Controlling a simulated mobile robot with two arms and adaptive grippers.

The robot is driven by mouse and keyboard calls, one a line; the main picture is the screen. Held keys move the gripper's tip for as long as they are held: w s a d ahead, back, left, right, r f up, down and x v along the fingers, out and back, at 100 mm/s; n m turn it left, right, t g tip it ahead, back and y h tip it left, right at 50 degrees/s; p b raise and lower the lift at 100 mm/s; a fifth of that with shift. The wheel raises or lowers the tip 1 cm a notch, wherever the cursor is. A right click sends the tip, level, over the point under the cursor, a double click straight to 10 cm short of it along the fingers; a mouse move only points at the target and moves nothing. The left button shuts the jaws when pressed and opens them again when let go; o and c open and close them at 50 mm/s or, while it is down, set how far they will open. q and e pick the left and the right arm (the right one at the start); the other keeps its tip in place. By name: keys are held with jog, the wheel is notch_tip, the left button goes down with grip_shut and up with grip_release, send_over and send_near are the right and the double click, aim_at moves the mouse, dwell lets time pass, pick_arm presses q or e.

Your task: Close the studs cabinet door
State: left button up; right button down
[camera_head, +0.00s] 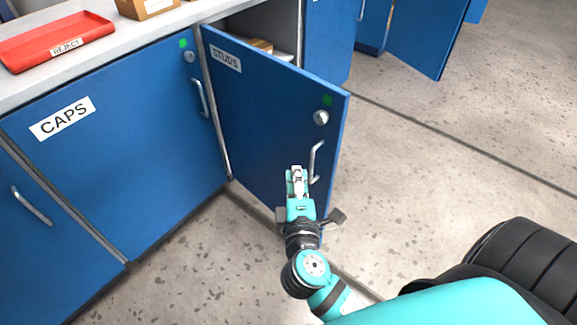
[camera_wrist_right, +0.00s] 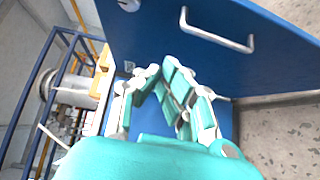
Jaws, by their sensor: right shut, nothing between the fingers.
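The blue STUDS cabinet door (camera_head: 262,110) stands open, swung out from the cabinet front. It carries a label, a round lock with a green mark and a silver handle (camera_head: 315,162) near its free edge. My right gripper (camera_head: 297,172) is shut and empty, in front of the door just left of the handle. In the right wrist view the gripper (camera_wrist_right: 165,75) points at the blue door (camera_wrist_right: 200,55), with the handle (camera_wrist_right: 216,32) above and to the right of the fingers. I cannot tell whether the fingertips touch the door. My left gripper is not in view.
The shut CAPS cabinet (camera_head: 130,150) is on the left, under a counter with a red REJECT tray (camera_head: 55,40). A cardboard box (camera_head: 262,46) shows inside the open cabinet. Another blue door (camera_head: 428,35) stands open farther back. Speckled floor (camera_head: 440,150) is clear on the right.

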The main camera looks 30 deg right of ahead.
jog(key=r, duration=0.1)
send_near(308, 118)
jog(key=w+a, duration=0.2)
jog(key=w, duration=0.1)
jog(key=shift+h, duration=0.4)
jog(key=d, duration=0.1)
jog(key=w+d, duration=0.1)
jog(key=d, duration=0.2)
jog(key=shift+w+f, duration=0.25)
jog(key=shift+f, duration=0.05)
